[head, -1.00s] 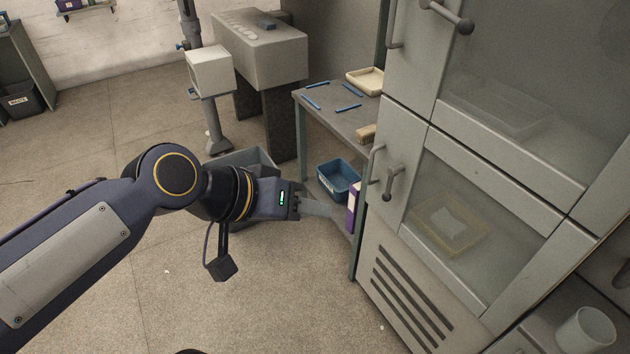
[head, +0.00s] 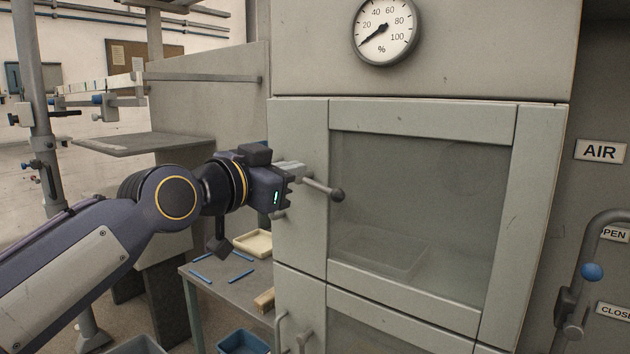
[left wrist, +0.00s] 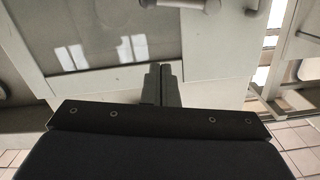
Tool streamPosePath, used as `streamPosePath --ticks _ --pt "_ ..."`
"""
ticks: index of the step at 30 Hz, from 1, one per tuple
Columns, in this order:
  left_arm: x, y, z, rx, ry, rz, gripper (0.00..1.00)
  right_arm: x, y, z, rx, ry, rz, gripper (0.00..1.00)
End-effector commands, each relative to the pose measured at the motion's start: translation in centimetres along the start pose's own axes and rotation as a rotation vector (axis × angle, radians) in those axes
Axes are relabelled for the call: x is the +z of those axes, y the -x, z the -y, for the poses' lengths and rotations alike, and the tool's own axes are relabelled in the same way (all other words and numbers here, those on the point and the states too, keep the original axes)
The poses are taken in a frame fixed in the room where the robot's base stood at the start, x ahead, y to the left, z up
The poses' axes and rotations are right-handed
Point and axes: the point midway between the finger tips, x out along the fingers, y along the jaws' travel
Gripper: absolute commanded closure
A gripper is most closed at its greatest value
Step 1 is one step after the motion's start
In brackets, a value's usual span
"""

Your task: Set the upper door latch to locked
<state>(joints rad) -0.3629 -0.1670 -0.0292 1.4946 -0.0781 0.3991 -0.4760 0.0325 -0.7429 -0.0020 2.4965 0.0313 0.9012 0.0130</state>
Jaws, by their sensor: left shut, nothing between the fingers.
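The upper door (head: 420,115) is a grey framed door with a window, and it is closed. Its latch (head: 322,187) is a short bar with a dark ball end, pointing right and slightly down across the frame toward the glass. My left gripper (head: 301,170) is at the door's left frame, beside the latch's pivot end and partly covering it. Whether it touches the latch cannot be told. In the left wrist view the left fingers (left wrist: 161,84) are together and empty in front of the door, with the latch (left wrist: 180,3) cut off at the top edge. My right gripper is out of view.
A side table (head: 235,288) with a cream tray (head: 254,242) and blue sticks stands left of the cabinet.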

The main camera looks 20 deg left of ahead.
Motion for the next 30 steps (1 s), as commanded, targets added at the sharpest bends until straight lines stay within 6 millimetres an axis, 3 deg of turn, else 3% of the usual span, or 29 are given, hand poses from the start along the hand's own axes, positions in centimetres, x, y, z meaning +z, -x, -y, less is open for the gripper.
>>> streamPosePath --ticks 13,15,18,30 --pt "0.1 -9.2 -0.1 0.002 0.005 0.007 1.00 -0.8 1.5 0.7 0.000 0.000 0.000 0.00" --pt "2.1 -9.2 -0.1 0.000 0.005 0.006 1.00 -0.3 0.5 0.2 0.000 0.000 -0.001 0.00" --pt "3.2 -9.4 -0.1 0.000 0.005 0.005 1.00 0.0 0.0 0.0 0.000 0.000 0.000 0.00" --pt "4.0 -9.7 -0.1 0.001 0.004 0.004 1.00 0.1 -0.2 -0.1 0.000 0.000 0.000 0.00"
